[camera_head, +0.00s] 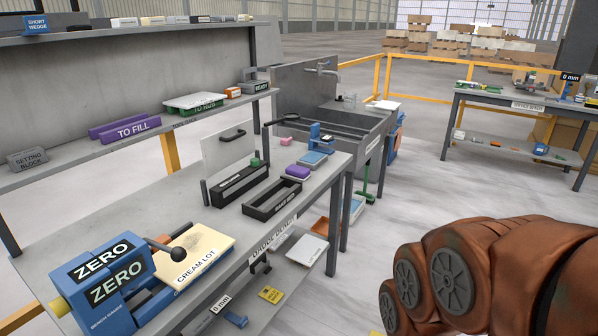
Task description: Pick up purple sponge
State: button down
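A small purple block (297,172), which looks like the purple sponge, lies on the grey workbench (330,174). It is at the back end of a black open tray (272,199), and I cannot tell whether it rests in the tray or on its rim. My gripper is not in view. Rust-brown arm links, which appear to be mine, fill the lower right, well apart from the purple block.
A blue device (318,138) and a pink block (290,141) stand near the purple block. A green item (256,162) sits on a second black tray. A blue ZERO gauge (105,280) and a cream stack (195,255) occupy the near bench.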

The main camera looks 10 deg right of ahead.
aim_at(295, 172)
jog(key=z, duration=0.15)
jog(key=i, duration=1.15)
jog(key=u, duration=0.75)
jog(key=i, duration=0.75)
jog(key=u, duration=0.5)
